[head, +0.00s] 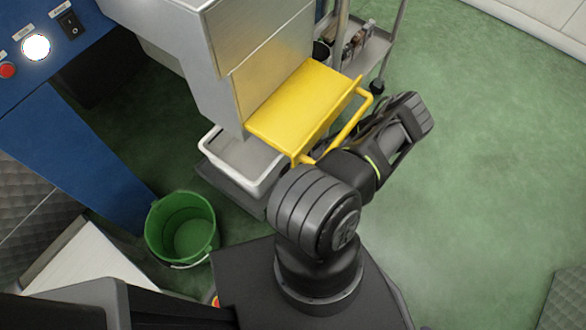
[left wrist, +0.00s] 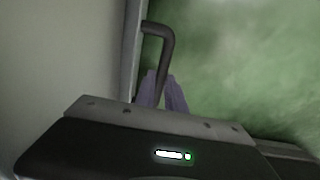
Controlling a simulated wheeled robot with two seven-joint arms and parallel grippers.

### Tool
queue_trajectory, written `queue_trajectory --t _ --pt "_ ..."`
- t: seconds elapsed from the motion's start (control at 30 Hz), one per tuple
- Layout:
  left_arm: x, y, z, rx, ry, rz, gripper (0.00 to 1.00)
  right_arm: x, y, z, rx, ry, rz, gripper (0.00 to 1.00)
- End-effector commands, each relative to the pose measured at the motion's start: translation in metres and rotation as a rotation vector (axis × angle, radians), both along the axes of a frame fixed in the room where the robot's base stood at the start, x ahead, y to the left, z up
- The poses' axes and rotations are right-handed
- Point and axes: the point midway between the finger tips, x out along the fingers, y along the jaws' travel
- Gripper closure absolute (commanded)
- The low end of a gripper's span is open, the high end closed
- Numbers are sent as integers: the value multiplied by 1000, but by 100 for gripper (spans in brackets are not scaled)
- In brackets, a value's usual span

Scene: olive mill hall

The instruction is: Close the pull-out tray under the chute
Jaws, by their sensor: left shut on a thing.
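The yellow pull-out tray (head: 300,104) sticks out from under the steel chute (head: 262,45). Its yellow bar handle (head: 347,126) faces right, with a gap behind it. A dark arm of mine stands beside the handle and covers part of its near end; its gripper fingers cannot be made out in the head view. In the left wrist view my left gripper (left wrist: 163,95) is shut on a dark bent handle (left wrist: 166,50) attached to a pale upright panel (left wrist: 65,60). That handle looks dark, so I cannot tell whether it is the tray's. My right gripper does not show.
A white bin (head: 262,182) stands below the chute, and a green bucket (head: 182,230) stands at the lower left. A metal trolley (head: 368,50) stands behind the tray. A blue machine (head: 70,150) is at left. The green floor (head: 480,170) at right is clear.

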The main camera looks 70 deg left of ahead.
Motion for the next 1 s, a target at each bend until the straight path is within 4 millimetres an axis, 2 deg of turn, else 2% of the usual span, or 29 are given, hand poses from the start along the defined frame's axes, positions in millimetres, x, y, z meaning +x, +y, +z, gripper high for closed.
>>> queue_trajectory --t 0.03,0.3,0.57,0.77,1.0 --pt "-3 6 1 12 7 3 84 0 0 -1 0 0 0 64" --pt "-2 5 1 10 5 2 64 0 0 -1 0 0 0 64" --pt "-1 4 2 7 4 2 64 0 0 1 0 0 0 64" --pt "1 1 23 7 4 1 64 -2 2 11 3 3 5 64" --pt "5 -4 61 8 4 2 64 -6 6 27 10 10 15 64"
